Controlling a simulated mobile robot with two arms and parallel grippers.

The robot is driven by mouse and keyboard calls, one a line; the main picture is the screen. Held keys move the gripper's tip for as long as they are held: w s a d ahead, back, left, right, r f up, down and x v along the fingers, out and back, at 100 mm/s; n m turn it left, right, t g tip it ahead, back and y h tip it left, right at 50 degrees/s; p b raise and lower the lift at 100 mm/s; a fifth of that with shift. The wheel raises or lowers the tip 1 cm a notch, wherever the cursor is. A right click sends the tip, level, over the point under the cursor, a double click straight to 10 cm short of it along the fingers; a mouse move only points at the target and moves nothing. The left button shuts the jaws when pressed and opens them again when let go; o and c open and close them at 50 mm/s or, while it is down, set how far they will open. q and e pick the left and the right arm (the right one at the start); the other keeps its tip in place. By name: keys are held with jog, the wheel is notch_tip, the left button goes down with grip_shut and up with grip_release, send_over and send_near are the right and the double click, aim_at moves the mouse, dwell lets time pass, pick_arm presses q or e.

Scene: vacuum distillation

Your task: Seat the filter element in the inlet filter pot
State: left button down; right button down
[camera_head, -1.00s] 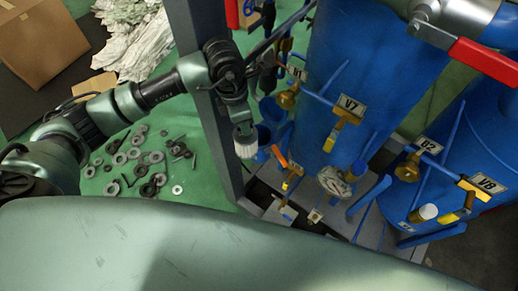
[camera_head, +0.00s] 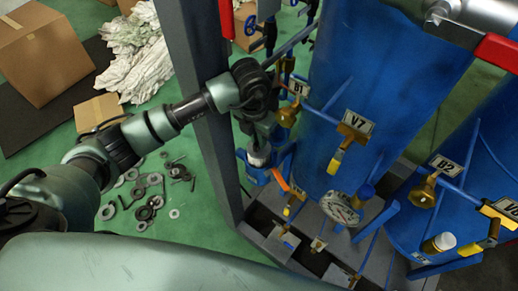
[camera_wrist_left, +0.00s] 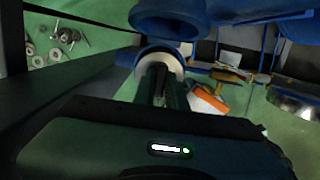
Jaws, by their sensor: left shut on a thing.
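My left gripper (camera_head: 256,141) is shut on the white filter element (camera_head: 259,157), gripping it by its top and pointing down. The element also shows in the left wrist view (camera_wrist_left: 161,60), just beyond the fingers (camera_wrist_left: 165,88). A small blue pot (camera_head: 258,177) lies directly under the element in the head view. In the left wrist view a blue rim (camera_wrist_left: 152,48) shows around the white element. I cannot tell how deep the element sits in it. A second blue ring-shaped opening (camera_wrist_left: 170,22) is beside it. My right gripper is not in view.
A grey upright post (camera_head: 205,110) stands close left of my left gripper. Large blue tanks (camera_head: 365,80) with brass valves, tags and a gauge (camera_head: 340,208) fill the right. An orange-handled valve (camera_head: 281,180) is close by. Washers and bolts (camera_head: 140,195) lie on the green floor.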

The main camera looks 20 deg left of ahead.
aim_at(259, 153)
pick_arm(q)
notch_tip(259, 153, down, 3)
jog(key=shift+f+b, duration=0.1)
jog(key=shift+b, duration=0.7)
jog(key=shift+f+b, duration=0.5)
jog(key=shift+f, duration=0.05)
jog(key=c, duration=1.5)
grip_release()
jog(key=shift+o, duration=0.2)
